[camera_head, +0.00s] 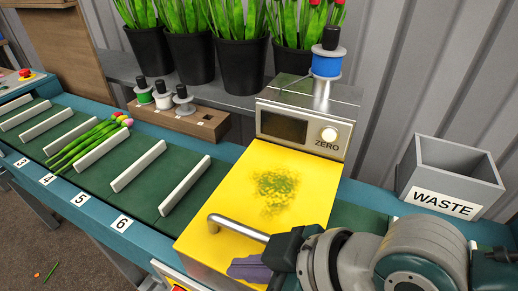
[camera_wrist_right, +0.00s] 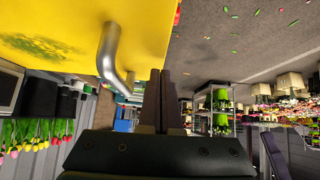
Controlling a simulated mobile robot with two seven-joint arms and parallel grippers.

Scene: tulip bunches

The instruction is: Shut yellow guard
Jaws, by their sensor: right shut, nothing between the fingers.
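The yellow guard (camera_head: 300,172) lies low over the green belt, in front of the metal machine head, with a green smudge on its top. Its bent metal handle (camera_head: 238,229) is at the front edge. My right gripper (camera_head: 248,268) is at the guard's front right corner, beside the handle's right end. Its fingers are closed together with nothing between them. In the right wrist view the fingers (camera_wrist_right: 160,90) point past the handle (camera_wrist_right: 114,52), and the yellow guard (camera_wrist_right: 65,30) fills the upper left. My left gripper is out of view.
The machine head (camera_head: 309,110) has a lit ZERO button and a blue spool on top. A grey WASTE bin (camera_head: 450,175) stands at the right. A tulip bunch (camera_head: 88,143) lies between white dividers on the belt at left. Black flower pots stand behind.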

